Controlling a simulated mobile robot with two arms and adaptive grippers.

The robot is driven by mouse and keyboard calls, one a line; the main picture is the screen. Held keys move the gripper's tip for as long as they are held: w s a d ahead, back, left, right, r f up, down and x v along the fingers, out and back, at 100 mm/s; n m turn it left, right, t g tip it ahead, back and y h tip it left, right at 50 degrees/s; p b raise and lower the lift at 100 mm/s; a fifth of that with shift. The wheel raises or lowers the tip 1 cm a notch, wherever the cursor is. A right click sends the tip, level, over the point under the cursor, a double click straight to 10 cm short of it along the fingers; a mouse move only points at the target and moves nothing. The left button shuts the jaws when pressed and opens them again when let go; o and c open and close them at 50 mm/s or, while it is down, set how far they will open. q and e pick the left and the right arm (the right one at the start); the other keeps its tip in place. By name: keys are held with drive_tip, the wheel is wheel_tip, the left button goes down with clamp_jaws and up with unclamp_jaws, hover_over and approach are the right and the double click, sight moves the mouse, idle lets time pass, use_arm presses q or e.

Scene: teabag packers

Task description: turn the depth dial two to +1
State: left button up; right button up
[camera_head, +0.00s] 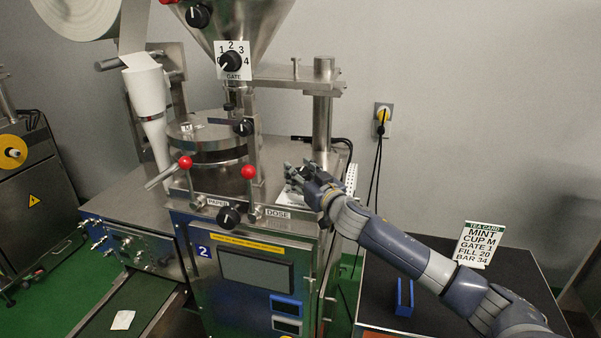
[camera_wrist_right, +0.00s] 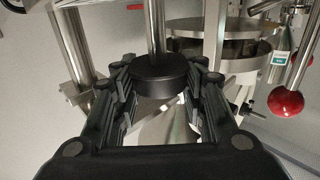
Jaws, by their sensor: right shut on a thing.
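My right gripper (camera_head: 300,176) is at the top right of the machine marked 2, beside a white plate that it partly covers. In the right wrist view, the right gripper (camera_wrist_right: 165,92) has its fingers on both sides of a round black dial (camera_wrist_right: 162,76) and is shut on it. The dial sits in line with a metal post. It looks like the depth dial, but its label is not readable. Its pointer and scale cannot be seen, so its setting cannot be told. My left gripper is not in view.
Red-knobbed levers (camera_head: 248,172) stand left of the right gripper. A gate dial (camera_head: 230,62) is on the hopper. A thick metal column (camera_head: 323,110) rises behind. A tea card (camera_head: 474,243) stands on the dark table at right.

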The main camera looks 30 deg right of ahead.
drive_tip(key=shift+a+h, duration=0.1)
drive_tip(key=shift+h, duration=0.3)
drive_tip(key=m+h+b, duration=0.1)
drive_tip(key=m+g+h+b, duration=0.1)
drive_tip(key=m+h, duration=0.1)
drive_tip(key=shift+f+h, duration=0.2)
drive_tip(key=shift+h, duration=0.1)
drive_tip(key=m+g+h+b, duration=0.3)
drive_tip(key=h+b, duration=0.2)
drive_tip(key=shift+m, duration=0.3)
drive_tip(key=shift+r+m+g+h+b, duration=0.15)
drive_tip(key=shift+m+g+h+b, duration=0.35)
drive_tip(key=shift+h+b, duration=0.2)
drive_tip(key=shift+r, duration=0.1)
drive_tip(key=o, duration=1.1)
drive_tip(key=shift+s, duration=0.1)
